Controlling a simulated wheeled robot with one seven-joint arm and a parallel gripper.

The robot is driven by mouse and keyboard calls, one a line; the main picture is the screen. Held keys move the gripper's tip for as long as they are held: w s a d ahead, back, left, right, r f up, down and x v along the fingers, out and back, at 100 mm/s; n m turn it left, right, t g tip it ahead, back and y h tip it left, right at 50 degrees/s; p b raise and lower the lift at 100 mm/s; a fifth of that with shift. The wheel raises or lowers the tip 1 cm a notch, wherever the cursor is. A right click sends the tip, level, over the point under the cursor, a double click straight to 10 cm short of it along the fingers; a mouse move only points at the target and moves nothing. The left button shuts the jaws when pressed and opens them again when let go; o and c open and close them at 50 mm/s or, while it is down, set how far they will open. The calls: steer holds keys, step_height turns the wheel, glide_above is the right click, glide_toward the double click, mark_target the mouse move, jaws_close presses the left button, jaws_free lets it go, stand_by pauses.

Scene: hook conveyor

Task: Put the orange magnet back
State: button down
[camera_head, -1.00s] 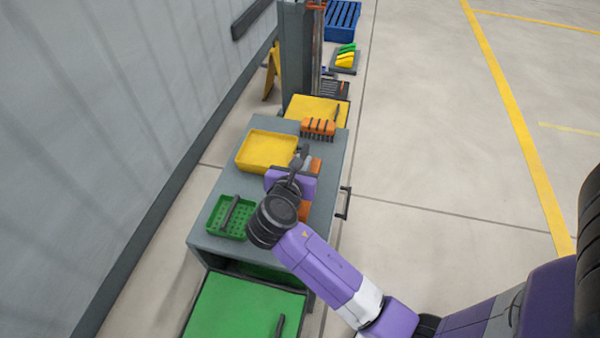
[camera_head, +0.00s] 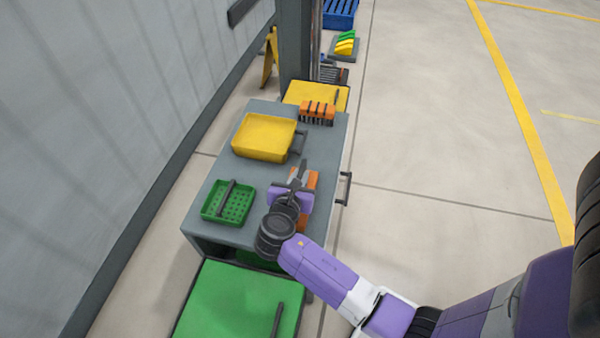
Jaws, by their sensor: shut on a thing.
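My gripper (camera_head: 297,177) is over the right side of the grey workbench, its purple body (camera_head: 280,199) seen from above. It is shut on what looks like the orange magnet (camera_head: 311,180); orange shows along its right side, above and below the purple body. The fingertips and much of the held thing are hidden, so I cannot tell whether it touches the bench. An orange rack with dark prongs (camera_head: 318,108) stands at the bench's far right corner, apart from my gripper.
A yellow tray (camera_head: 250,148) with a dark handle lies on the bench (camera_head: 208,178) beyond my gripper. A green perforated basket (camera_head: 232,211) is to its left. A green-topped surface (camera_head: 225,300) is in front, a yellow one (camera_head: 302,93) behind. The floor to the right is clear.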

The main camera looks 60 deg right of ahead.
step_height(320, 180, down, 2)
steer(key=shift+f+b, duration=0.15)
steer(key=shift+b, duration=0.15)
steer(key=c, duration=1.8)
jaws_free()
steer(key=shift+f, duration=0.25)
steer(key=shift+c, duration=0.2)
steer(key=o, duration=0.4)
steer(key=shift+o, duration=0.2)
steer(key=shift+r, duration=0.1)
